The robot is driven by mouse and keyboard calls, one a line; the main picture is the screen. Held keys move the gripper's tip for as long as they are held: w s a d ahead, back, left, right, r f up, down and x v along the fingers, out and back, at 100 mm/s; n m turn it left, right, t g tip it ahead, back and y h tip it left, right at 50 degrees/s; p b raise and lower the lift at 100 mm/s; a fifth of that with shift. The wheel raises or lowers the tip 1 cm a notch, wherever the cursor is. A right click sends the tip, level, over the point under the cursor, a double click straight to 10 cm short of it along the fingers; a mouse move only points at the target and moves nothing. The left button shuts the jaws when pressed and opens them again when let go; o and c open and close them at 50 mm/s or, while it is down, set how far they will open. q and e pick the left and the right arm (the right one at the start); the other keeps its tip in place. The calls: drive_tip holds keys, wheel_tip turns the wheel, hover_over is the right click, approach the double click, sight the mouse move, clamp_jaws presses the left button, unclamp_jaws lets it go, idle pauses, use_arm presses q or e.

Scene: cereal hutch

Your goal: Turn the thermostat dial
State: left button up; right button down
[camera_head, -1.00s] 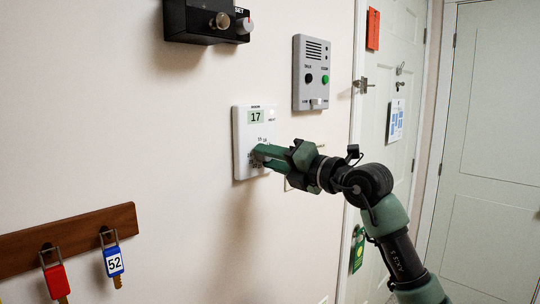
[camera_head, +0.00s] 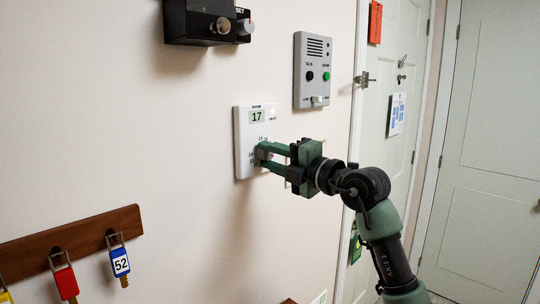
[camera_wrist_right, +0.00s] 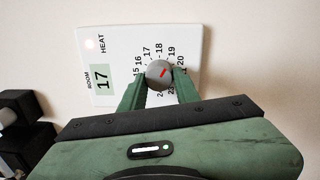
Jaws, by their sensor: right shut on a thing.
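The white thermostat (camera_head: 243,128) is on the wall in the head view, its display reading 17. It also shows in the right wrist view (camera_wrist_right: 118,65), turned on its side, with a pale lit spot by the word HEAT. The round grey dial (camera_wrist_right: 158,74) has a short red mark, pointing roughly toward 18 or 19. My right gripper (camera_head: 262,155) is shut on the dial, one finger on each side, as the right wrist view (camera_wrist_right: 159,86) shows. In the head view the fingers hide much of the dial. My left gripper is not in view.
A grey intercom panel (camera_head: 312,88) is up and right of the thermostat. A black box with knobs (camera_head: 190,22) is above. A wooden key rack (camera_head: 85,240) is at lower left. White doors (camera_head: 490,160) stand at right.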

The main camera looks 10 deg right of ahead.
drive_tip(key=shift+d+r, duration=0.1)
drive_tip(key=shift+r, duration=0.05)
drive_tip(key=c, duration=1)
unclamp_jaws()
drive_tip(key=shift+c, duration=0.2)
drive_tip(key=shift+s+d+f, duration=0.15)
drive_tip(key=shift+s+f, duration=0.05)
drive_tip(key=shift+s, duration=0.05)
drive_tip(key=b+v, duration=0.2)
drive_tip(key=v, duration=0.5)
drive_tip(key=shift+s, duration=0.15)
drive_tip(key=shift+d+r, duration=0.1)
